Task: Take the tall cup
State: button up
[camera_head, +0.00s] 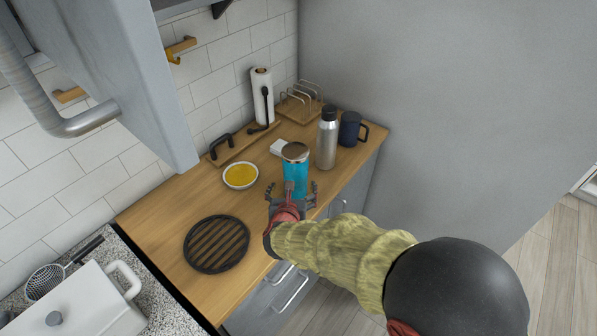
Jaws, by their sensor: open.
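A tall cup (295,175), bright blue with a brown-grey top, stands upright on the wooden counter (160,220) near its front edge. My gripper (292,187) is open in front of the cup's lower part, with one finger on each side of it in the picture. The gripper hides the cup's base. I cannot tell whether the fingers touch the cup or how far they reach around it.
A steel bottle (327,145) and a dark blue mug (349,130) stand right of the cup. A bowl of yellow food (240,175) and a small white object (278,147) are close by. A round black trivet (216,244) lies front left. A grey wall (430,90) bounds the right.

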jog(key=x, duration=0.4)
jog(key=b+x, duration=0.1)
jog(key=x, duration=0.1)
jog(key=shift+w+d, duration=0.3)
jog(key=shift+r, duration=0.1)
jog(key=shift+c, duration=0.7)
jog(key=c, duration=1.3)
jog(key=shift+c, duration=0.2)
jog(key=shift+r, duration=0.1)
